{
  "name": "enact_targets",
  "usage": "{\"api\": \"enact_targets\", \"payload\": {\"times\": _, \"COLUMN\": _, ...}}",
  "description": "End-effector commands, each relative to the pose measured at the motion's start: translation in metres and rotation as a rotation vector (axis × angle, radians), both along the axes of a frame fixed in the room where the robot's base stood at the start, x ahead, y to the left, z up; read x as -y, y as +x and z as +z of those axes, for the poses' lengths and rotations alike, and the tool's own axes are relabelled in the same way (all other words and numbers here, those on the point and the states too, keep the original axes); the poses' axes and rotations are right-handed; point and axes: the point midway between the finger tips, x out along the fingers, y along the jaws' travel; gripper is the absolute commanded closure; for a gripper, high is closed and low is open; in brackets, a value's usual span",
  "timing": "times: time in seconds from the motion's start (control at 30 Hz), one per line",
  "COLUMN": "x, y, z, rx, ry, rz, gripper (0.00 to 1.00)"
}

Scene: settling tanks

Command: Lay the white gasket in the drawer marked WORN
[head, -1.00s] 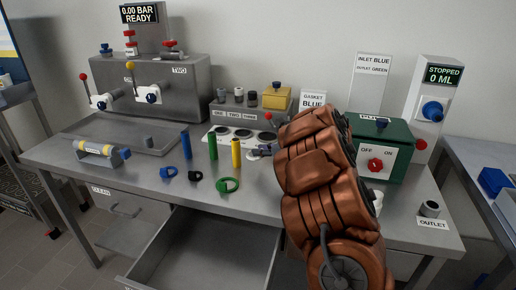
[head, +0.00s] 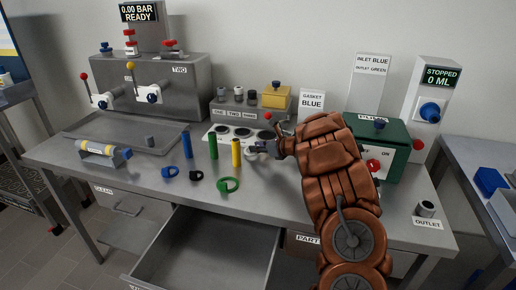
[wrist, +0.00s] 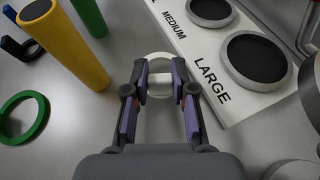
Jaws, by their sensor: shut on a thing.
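The white gasket (wrist: 158,58) is a pale ring in the wrist view, between the two purple-padded fingers of my gripper (wrist: 160,80). The fingers are shut on it, beside the measuring plate marked LARGE. In the head view my gripper (head: 262,147) is low over the bench behind the yellow cylinder, and the gasket is too small to make out well. I cannot tell whether the gasket touches the bench. An open, empty-looking drawer (head: 215,250) is pulled out below the bench front. The marking on its front is not readable.
Upright blue, green and yellow cylinders (head: 236,153) stand left of my gripper. A green ring (head: 228,185), a black ring and a blue ring lie in front of them. A green pump box (head: 385,145) stands right. Another drawer is labelled CLEAN (head: 103,189).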

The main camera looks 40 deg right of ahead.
Motion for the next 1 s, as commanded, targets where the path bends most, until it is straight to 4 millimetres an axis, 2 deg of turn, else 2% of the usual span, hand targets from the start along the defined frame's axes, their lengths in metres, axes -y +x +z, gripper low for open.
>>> {"api": "enact_targets", "payload": {"times": 0.17, "x": 0.000, "y": 0.000, "z": -0.010, "rx": 0.001, "ry": 0.000, "rz": -0.001, "gripper": 0.98}}
{"api": "enact_targets", "payload": {"times": 0.67, "x": 0.001, "y": 0.000, "z": -0.015, "rx": 0.002, "ry": -0.002, "rz": -0.001, "gripper": 0.98}}
{"api": "enact_targets", "payload": {"times": 0.7, "x": 0.001, "y": 0.000, "z": -0.014, "rx": 0.001, "ry": -0.001, "rz": -0.001, "gripper": 0.73}}
{"api": "enact_targets", "payload": {"times": 0.9, "x": 0.001, "y": 0.000, "z": -0.014, "rx": 0.002, "ry": -0.002, "rz": -0.001, "gripper": 0.52}}
{"api": "enact_targets", "payload": {"times": 1.0, "x": 0.001, "y": 0.000, "z": -0.014, "rx": 0.001, "ry": -0.001, "rz": -0.001, "gripper": 0.50}}
